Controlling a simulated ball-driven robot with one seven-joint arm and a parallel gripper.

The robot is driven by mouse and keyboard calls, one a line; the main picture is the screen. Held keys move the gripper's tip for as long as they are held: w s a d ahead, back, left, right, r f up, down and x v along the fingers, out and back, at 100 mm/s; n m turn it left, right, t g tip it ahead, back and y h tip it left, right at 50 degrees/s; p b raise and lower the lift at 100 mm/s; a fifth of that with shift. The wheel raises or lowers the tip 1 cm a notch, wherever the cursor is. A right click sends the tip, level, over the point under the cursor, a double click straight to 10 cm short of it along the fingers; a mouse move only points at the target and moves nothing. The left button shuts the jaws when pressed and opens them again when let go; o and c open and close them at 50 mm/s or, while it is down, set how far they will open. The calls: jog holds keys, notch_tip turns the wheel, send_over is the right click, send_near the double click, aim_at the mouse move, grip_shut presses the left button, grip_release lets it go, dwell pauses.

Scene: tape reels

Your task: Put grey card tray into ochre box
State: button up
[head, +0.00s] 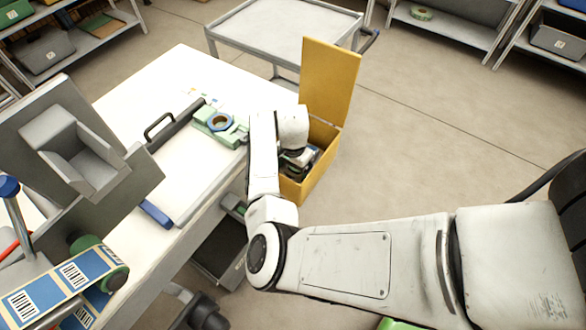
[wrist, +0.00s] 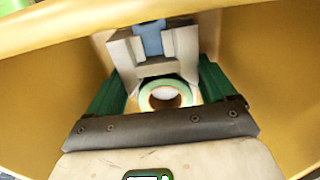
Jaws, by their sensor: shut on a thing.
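The ochre box (head: 312,185) stands beside the table's right edge with its lid raised. My gripper (head: 297,160) is down in the box's opening, with the arm hiding part of it. In the wrist view, the box's ochre walls (wrist: 262,55) surround my gripper (wrist: 160,82), whose green fingers are on either side of a grey piece. This piece looks like the grey card tray (wrist: 185,48), and my gripper is shut on it. A blue part shows in its middle. A pale green ring (wrist: 146,98) shows just below it; whether they touch is unclear.
The white table (head: 170,80) holds a black-handled grey bar, a green holder with a blue ring (head: 219,121), and a grey stand (head: 80,160) at left. A label roll (head: 75,285) is at the front left. A grey cart (head: 285,35) stands behind the box. Floor right of the box is clear.

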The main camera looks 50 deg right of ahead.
jog(key=shift+f, duration=0.1)
jog(key=o, duration=1)
notch_tip(320, 180, up, 12)
jog(key=shift+r+p, duration=0.2)
jog(key=shift+p, duration=0.25)
